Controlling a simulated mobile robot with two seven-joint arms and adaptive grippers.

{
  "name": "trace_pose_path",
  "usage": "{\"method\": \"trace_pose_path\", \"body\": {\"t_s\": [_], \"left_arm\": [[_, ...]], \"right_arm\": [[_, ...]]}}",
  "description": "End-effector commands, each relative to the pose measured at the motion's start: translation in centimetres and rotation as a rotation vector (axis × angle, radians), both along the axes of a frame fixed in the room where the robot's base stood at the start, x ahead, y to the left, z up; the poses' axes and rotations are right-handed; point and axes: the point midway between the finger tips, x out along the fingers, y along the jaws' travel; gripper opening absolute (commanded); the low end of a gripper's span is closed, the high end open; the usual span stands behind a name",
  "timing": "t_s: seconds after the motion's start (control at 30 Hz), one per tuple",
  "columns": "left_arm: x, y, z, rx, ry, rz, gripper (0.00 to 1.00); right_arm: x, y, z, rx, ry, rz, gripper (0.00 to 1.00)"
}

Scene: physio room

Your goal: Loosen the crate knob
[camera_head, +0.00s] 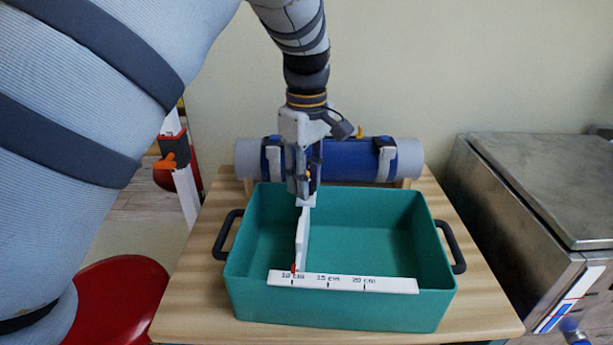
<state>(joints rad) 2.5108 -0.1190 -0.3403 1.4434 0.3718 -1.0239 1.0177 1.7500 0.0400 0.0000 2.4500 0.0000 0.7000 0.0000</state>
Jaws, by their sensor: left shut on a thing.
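A teal crate (340,308) stands on a wooden table, with a dark handle on each side. A white divider (302,240) runs front to back inside it, left of the middle. A red pointer (294,268) at its front end is by the 10 cm mark of the white scale (342,283) on the front rim. My left gripper (303,198) points down over the divider's back end, at the crate's back rim. It is shut on the crate knob there, which the fingers hide. My right gripper is not in view.
A blue and grey roller (400,160) with straps lies on a wooden stand behind the crate. A metal box (540,200) stands to the right of the table. A red round seat (118,300) is at the lower left. The crate's right part is empty.

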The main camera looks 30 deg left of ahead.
Motion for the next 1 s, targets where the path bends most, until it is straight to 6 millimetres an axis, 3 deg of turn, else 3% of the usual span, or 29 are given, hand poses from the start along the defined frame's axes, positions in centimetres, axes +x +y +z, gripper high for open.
{"method": "trace_pose_path", "body": {"t_s": [0.23, 0.27, 0.33, 0.37, 0.67, 0.77, 1.0], "left_arm": [[0.0, 0.0, 0.0, 0.0, 0.0, -0.001, 0.01], [0.0, 0.0, 0.0, 0.0, 0.0, -0.001, 0.31], [0.0, 0.0, 0.0, 0.0, 0.0, -0.001, 0.47], [0.0, 0.0, 0.0, 0.0, 0.0, -0.001, 0.49], [0.0, 0.0, 0.3, 0.0, -0.001, -0.002, 0.49], [0.1, 0.0, 1.8, 0.0, -0.005, -0.003, 0.49], [0.1, 0.0, 8.4, 0.001, -0.006, -0.002, 0.49]], "right_arm": [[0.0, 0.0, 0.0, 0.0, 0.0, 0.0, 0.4], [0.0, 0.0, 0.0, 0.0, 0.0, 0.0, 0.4], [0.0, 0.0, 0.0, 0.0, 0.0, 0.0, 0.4], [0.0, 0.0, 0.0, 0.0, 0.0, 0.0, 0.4], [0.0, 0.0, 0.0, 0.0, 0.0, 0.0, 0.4], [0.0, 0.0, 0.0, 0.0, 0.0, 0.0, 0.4], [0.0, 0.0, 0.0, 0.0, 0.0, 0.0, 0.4]]}}
